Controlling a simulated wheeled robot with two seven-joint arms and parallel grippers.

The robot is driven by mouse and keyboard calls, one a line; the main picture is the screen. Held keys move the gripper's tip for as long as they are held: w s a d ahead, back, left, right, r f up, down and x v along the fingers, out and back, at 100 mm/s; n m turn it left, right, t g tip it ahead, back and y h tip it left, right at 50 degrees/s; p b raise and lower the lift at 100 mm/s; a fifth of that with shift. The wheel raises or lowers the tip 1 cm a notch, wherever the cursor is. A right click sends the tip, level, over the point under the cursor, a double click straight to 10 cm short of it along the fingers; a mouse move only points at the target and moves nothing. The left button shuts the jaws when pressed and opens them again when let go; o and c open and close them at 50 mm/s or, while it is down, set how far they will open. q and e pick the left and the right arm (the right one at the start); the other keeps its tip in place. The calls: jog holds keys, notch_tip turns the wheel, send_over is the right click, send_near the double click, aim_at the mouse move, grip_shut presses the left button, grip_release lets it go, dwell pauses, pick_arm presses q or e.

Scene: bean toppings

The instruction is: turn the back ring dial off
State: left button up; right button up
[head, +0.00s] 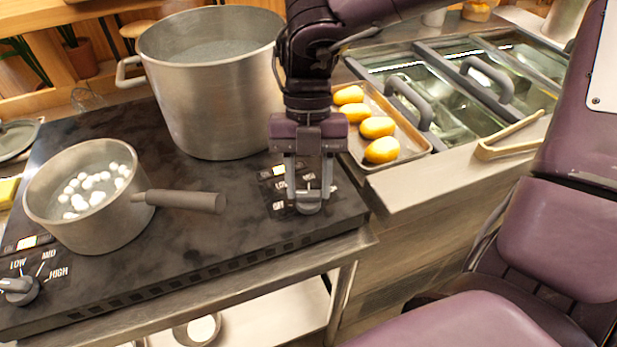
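The dial (309,206) on the right part of the black cooktop has printed setting labels around it, partly covered by my gripper. My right gripper (308,186) points down over this dial, its two fingers apart on either side of it. Whether the fingers touch the dial is not clear. A second dial (20,290), marked LOW, MID and HIGH, sits at the front left corner. A large steel pot (215,105) stands at the back of the cooktop (185,255). My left gripper is not in view.
A small saucepan (80,225) with white balls stands at left, its handle (185,201) pointing toward my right gripper. A tray (415,147) of yellow oval food and lidded bins (455,80) lie to the right. The cooktop's front middle is clear.

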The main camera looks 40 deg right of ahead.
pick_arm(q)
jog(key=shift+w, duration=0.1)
pick_arm(e)
jog(key=o, duration=0.4)
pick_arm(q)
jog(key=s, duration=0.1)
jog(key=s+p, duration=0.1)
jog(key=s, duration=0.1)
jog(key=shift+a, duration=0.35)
pick_arm(e)
jog(key=v, duration=0.8)
